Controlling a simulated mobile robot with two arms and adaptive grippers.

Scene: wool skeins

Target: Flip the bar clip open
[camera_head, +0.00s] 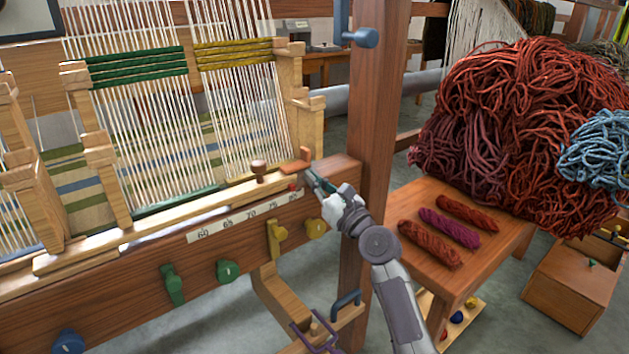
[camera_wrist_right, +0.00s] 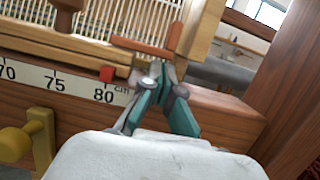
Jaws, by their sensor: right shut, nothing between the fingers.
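The bar clip appears to be the small orange-brown piece (camera_head: 294,164) at the right end of the loom's light wooden bar (camera_head: 190,204). In the right wrist view the clip (camera_wrist_right: 143,47) lies crosswise just beyond the fingertips. I cannot tell for certain whether it is latched. My right gripper (camera_head: 308,174), with green-and-grey fingers, is shut and empty. Its tips (camera_wrist_right: 157,68) are close to the clip; whether they touch it is unclear. My left gripper is not in view.
A brown knob (camera_head: 259,172) stands on the bar left of the clip. A red marker (camera_wrist_right: 107,73) sits by the ruler's 80. The loom's thick post (camera_head: 378,100) rises right of my gripper. A wooden bench (camera_head: 490,222) with three skeins stands further right.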

